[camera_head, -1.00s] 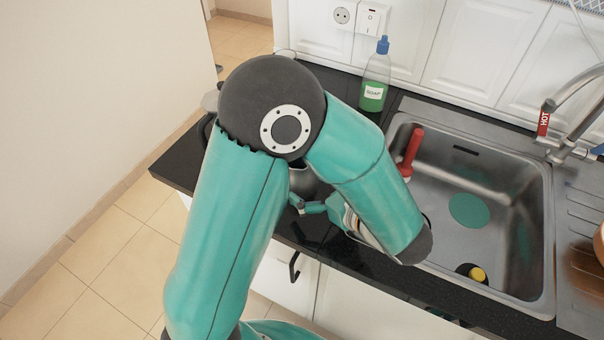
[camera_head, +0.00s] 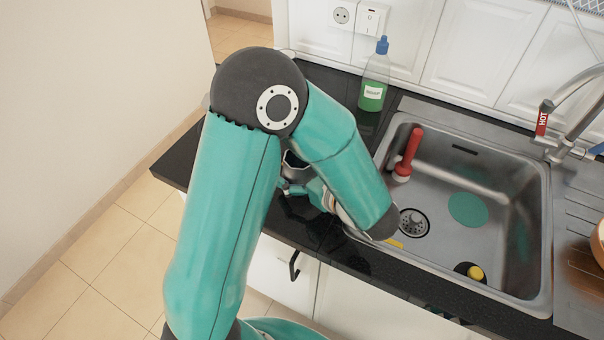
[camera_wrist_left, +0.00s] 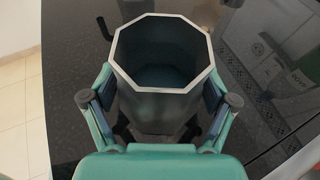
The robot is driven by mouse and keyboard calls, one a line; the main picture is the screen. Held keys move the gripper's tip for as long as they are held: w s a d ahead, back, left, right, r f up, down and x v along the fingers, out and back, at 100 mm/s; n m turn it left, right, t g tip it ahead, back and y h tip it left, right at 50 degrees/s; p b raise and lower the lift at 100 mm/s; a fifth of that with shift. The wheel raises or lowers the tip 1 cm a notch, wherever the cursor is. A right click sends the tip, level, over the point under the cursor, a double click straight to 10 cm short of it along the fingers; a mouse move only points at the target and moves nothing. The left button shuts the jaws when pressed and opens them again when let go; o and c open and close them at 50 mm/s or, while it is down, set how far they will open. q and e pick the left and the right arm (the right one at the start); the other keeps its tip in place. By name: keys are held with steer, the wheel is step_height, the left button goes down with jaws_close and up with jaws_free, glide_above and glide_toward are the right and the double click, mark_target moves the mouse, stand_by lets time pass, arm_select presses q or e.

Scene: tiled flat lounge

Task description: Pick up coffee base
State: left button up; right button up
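The coffee base is an open, silvery eight-sided metal pot (camera_wrist_left: 160,103) with a dark inside. It sits centred in the left wrist view, its rim facing the camera. In the head view a small part of the coffee base (camera_head: 296,172) shows beside my arm. My left gripper (camera_wrist_left: 160,90) has one finger on each side of the pot, with the dark pads very close to its walls. Whether they press on it cannot be told. In the head view my left gripper (camera_head: 303,190) is partly hidden by my forearm. My right gripper is not in view.
The black counter (camera_head: 185,160) ends close on the left. A steel sink (camera_head: 490,205) with a red-handled plunger (camera_head: 410,148) lies to the right. A green soap bottle (camera_head: 373,85) stands behind. The tap (camera_head: 565,125) is at the far right.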

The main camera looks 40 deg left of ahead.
arm_select(q)
steer(key=c, duration=0.6)
steer(key=shift+r, duration=0.2)
